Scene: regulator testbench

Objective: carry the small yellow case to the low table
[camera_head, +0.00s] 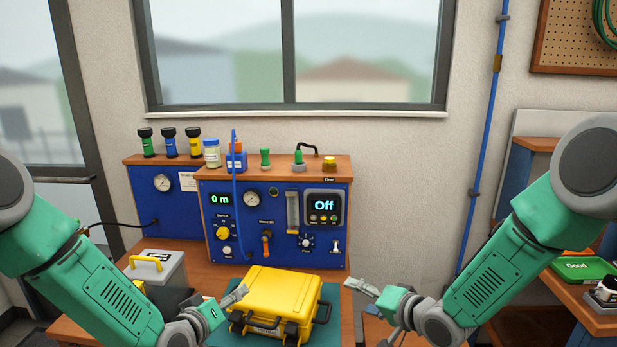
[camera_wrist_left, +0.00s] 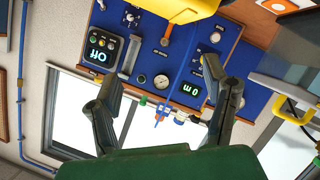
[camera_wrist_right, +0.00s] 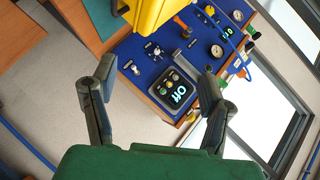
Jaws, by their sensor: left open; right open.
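The small yellow case (camera_head: 278,301) lies shut on a dark green mat (camera_head: 326,322) on the wooden bench, with dark handles and latches. Its edge shows at the top of the left wrist view (camera_wrist_left: 182,8) and of the right wrist view (camera_wrist_right: 150,10). My left gripper (camera_head: 240,294) is open and empty beside the case's left side; its spread fingers also show in the left wrist view (camera_wrist_left: 168,100). My right gripper (camera_head: 360,287) is open and empty, to the right of the case and apart from it. I cannot tell which surface is the low table.
A blue test panel (camera_head: 272,222) with gauges and knobs stands behind the case. A grey box with a yellow handle (camera_head: 155,272) stands left of it. At the right, a wooden surface holds a green "Good" tray (camera_head: 584,268). Bare floor shows in the right wrist view.

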